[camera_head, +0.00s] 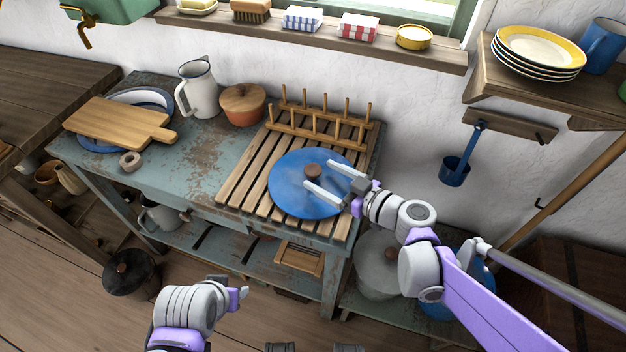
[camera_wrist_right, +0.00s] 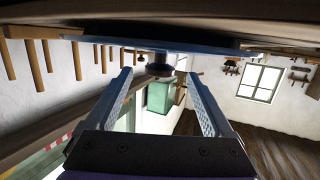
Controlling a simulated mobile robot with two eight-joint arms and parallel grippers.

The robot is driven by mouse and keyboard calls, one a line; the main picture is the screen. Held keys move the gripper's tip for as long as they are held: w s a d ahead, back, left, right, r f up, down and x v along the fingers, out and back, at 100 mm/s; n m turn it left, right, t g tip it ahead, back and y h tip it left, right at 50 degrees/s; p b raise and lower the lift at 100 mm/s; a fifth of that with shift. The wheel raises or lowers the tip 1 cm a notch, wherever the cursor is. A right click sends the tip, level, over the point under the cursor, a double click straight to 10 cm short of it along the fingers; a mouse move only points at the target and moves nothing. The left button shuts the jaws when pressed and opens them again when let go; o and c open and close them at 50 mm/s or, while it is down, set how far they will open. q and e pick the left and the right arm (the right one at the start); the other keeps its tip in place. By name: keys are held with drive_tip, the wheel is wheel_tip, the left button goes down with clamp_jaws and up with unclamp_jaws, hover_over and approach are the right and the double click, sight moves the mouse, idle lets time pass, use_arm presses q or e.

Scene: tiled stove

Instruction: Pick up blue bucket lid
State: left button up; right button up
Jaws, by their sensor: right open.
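The blue lid (camera_head: 285,196) is a round blue disc with a brown knob (camera_head: 313,171), lying on the slatted wooden rack. My right gripper (camera_head: 319,171) is over the lid, open, with its two fingers spread and its tips on either side of the knob. In the right wrist view the knob (camera_wrist_right: 160,68) hangs between the open fingertips (camera_wrist_right: 160,75), apart from both, and the lid shows as a thin edge (camera_wrist_right: 110,41); this view is upside down. My left gripper (camera_head: 238,294) is low in front of the table; its jaws are too unclear to judge.
A peg rack (camera_head: 320,126) stands behind the lid. A brown pot (camera_head: 243,104), white jug (camera_head: 198,88) and cutting board (camera_head: 118,122) stand to the left on the worn table (camera_head: 190,160). A grey lidded pot (camera_head: 376,266) is low at right, under my right arm.

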drive_tip(key=shift+x, duration=1.25)
clamp_jaws()
